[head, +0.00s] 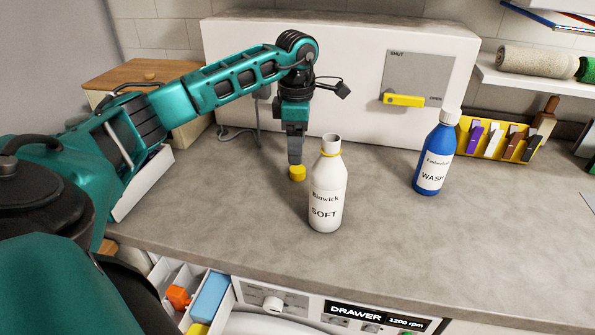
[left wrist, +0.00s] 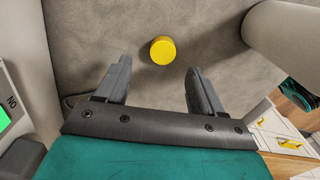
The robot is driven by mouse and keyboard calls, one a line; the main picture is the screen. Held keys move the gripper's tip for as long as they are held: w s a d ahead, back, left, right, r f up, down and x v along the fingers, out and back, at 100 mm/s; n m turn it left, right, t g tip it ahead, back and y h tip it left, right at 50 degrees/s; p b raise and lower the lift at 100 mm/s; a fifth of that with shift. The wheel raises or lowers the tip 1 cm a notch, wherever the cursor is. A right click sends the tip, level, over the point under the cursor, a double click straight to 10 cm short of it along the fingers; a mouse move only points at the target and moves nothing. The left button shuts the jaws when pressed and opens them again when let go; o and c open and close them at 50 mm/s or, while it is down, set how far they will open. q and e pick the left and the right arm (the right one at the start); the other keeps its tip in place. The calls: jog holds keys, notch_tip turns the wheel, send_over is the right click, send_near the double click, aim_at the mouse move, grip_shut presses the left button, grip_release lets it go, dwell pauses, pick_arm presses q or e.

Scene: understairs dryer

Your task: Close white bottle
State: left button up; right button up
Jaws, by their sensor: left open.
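The white bottle (head: 326,190), labelled "Rinwick SOFT", stands upright on the grey counter. Its top is uncapped, with a yellow ring around the neck. A yellow cap (head: 297,173) lies on the counter just left of and behind the bottle. My left gripper (head: 295,160) points down above the cap. In the left wrist view the cap (left wrist: 163,50) lies beyond the open fingertips, roughly between their lines, and nothing is between the fingers. The white bottle (left wrist: 290,40) fills the upper right of that view. My right gripper is not in view.
A blue "WASH" bottle (head: 433,158) with a white cap stands to the right. A white box with a yellow lever (head: 404,100) is behind. A yellow rack (head: 497,140) holds clips at the back right. The counter (head: 440,240) is clear in front and right. An open drawer (head: 233,306) sits below.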

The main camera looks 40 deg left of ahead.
aim_at(296, 168)
pick_arm(q)
jog(key=f, duration=0.5)
jog(key=shift+s+f, duration=0.1)
jog(key=shift+s, duration=0.1)
jog(key=shift+c, duration=0.4)
jog(key=c, duration=1.1)
jog(key=shift+d+r+p, duration=0.1)
jog(key=shift+r+p, duration=1.3)
jog(key=shift+r, duration=8.65)
